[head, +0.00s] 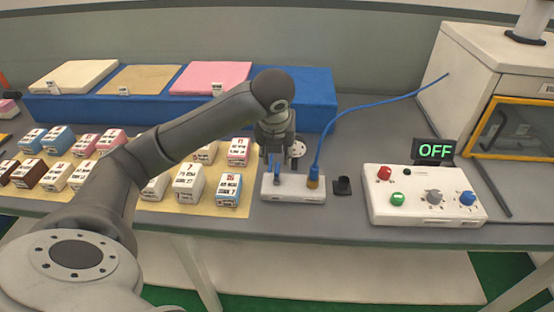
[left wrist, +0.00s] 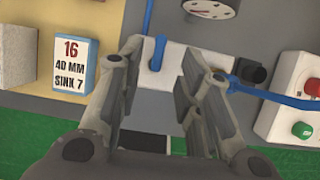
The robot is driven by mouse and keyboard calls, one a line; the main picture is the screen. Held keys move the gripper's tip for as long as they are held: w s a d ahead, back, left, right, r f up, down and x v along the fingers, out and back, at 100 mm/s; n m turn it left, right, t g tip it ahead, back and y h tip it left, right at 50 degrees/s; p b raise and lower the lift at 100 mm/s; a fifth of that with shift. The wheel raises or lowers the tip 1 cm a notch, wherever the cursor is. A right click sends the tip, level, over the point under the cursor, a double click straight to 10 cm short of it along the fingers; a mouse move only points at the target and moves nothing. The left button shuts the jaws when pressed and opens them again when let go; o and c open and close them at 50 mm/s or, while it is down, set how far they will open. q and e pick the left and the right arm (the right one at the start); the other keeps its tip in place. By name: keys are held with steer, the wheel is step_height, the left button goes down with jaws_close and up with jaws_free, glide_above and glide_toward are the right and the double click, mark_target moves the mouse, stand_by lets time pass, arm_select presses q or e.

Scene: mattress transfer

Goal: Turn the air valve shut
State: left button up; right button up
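The air valve's white block (head: 291,188) sits on the grey table, with a blue handle (head: 276,170) at its left and a round gauge (head: 297,149) above it. A blue hose (head: 317,150) rises from the brass fitting at its right. My left gripper (head: 276,160) is over the block's left part, pointing down, close to the handle. In the left wrist view the gripper (left wrist: 160,58) is open, and the blue handle (left wrist: 157,52) shows upright between the fingertips. Contact cannot be told. The gauge (left wrist: 210,8) is cut off at the top there. My right gripper is not in view.
A control box (head: 420,205) with coloured knobs and a green "OFF" display (head: 434,150) stands at the right. A small black holder (head: 342,186) sits between. Several labelled small blocks fill the mat at the left. A blue bench (head: 200,108) with coloured slabs is behind.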

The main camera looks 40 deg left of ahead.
arm_select(q)
steer(key=v, duration=0.5)
steer(key=shift+s+d+r, duration=0.1)
steer(key=shift+r, duration=0.3)
